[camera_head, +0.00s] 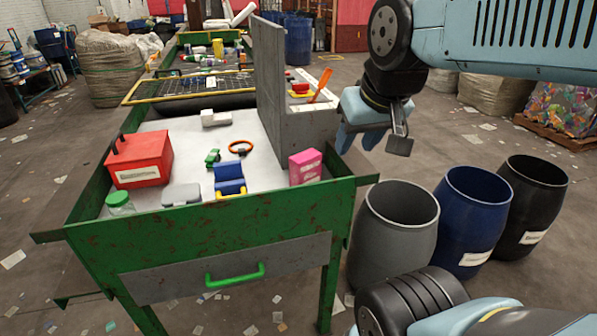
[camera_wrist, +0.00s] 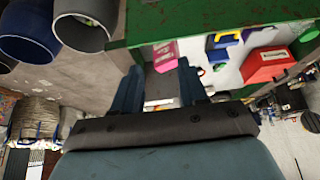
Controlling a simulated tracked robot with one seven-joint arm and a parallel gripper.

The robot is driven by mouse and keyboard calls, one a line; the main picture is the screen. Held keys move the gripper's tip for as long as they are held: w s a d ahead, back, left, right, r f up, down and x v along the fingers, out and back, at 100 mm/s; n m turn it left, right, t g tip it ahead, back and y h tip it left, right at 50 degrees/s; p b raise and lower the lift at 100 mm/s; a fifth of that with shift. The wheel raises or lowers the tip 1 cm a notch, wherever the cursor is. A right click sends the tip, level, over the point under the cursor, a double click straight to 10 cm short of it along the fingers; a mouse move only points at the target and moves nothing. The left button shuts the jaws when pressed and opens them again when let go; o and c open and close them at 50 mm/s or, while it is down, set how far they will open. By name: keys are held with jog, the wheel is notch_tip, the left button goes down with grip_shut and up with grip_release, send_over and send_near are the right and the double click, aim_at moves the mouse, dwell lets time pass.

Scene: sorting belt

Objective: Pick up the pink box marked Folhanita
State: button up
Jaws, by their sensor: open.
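The pink box (camera_head: 305,167) stands upright on the near right corner of the sorting table's white top, beside the grey divider. Its lettering is too small to read. In the wrist view the pink box (camera_wrist: 165,56) shows beyond the fingertips, near the green table edge. My gripper (camera_head: 358,138) is up and to the right of the box, past the table's right edge, apart from it. In the wrist view my gripper (camera_wrist: 158,72) has its two blue fingers spread with nothing between them.
A blue object (camera_head: 229,178), a red box (camera_head: 139,160), a grey case (camera_head: 181,195) and a green jar (camera_head: 120,203) share the table (camera_head: 200,238). The grey divider (camera_head: 268,75) rises behind the pink box. Grey (camera_head: 393,240), blue (camera_head: 470,222) and black (camera_head: 531,205) barrels stand right.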

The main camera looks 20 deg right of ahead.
jog(key=o, duration=0.3)
jog(key=shift+w, duration=0.15)
jog(key=shift+o, duration=0.7)
jog(key=shift+w+f+n+g, duration=0.25)
jog(key=shift+f+n+g, duration=0.05)
jog(key=shift+n, duration=0.1)
jog(key=shift+o, duration=1.1)
jog(key=w+f+n+g+h, duration=0.3)
jog(key=w+f+n, duration=0.1)
jog(key=w+n, duration=0.1)
jog(key=shift+w+n, duration=0.3)
jog(key=shift+w, duration=0.05)
jog(key=n+t+h, duration=0.3)
jog(key=n+h, duration=0.6)
jog(key=n, duration=0.7)
send_near(305, 160)
jog(key=shift+h, duration=0.3)
jog(key=shift+w+a+f+x, duration=0.1)
jog(key=shift+f+x, duration=0.05)
jog(key=shift+x, duration=1.6)
jog(key=shift+w+a+f+x, duration=0.1)
jog(key=shift+f+x, duration=0.05)
jog(key=shift+x, duration=1.6)
jog(key=shift+w+a+f+x, duration=0.1)
jog(key=shift+x, duration=1.65)
